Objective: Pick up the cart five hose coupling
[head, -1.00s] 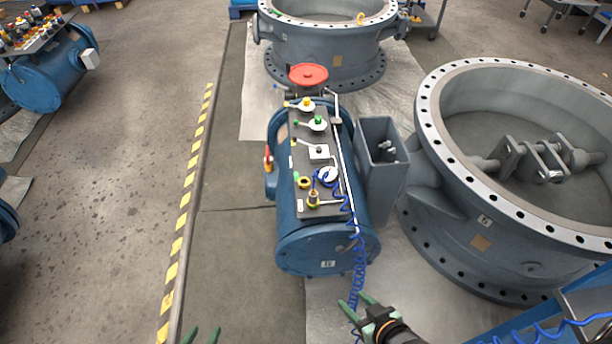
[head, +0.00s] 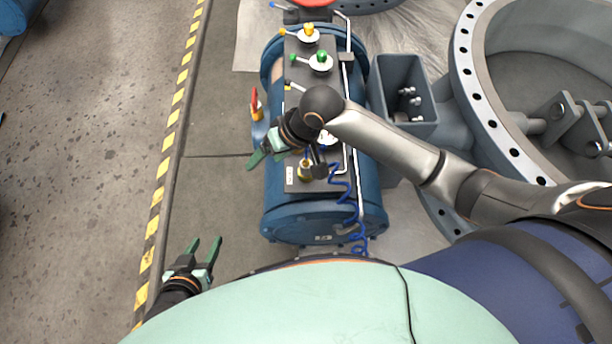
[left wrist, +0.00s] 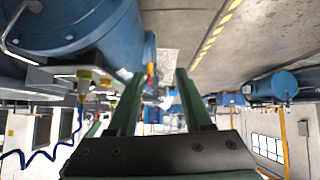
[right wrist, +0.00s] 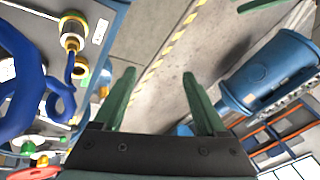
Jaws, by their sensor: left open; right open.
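The blue tank cart (head: 325,222) stands in the middle of the head view with a dark top plate. A brass fitting (head: 305,170), apparently the hose coupling, stands upright near the plate's front end; it also shows at the upper left of the right wrist view (right wrist: 72,32). A blue coiled hose (head: 345,190) hangs beside it. My right gripper (head: 266,152) is open and empty above the cart's left edge, left of the fitting and apart from it. My right forearm hides part of the plate. My left gripper (head: 205,242) is open and empty over the floor, left of the cart.
Yellow and green-capped valves (head: 320,62) stand on the plate's far end. A red-handled valve (head: 256,107) is on the cart's left side. A grey open box (head: 402,90) and a large flanged valve body (head: 470,110) stand to the right. Floor to the left is clear.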

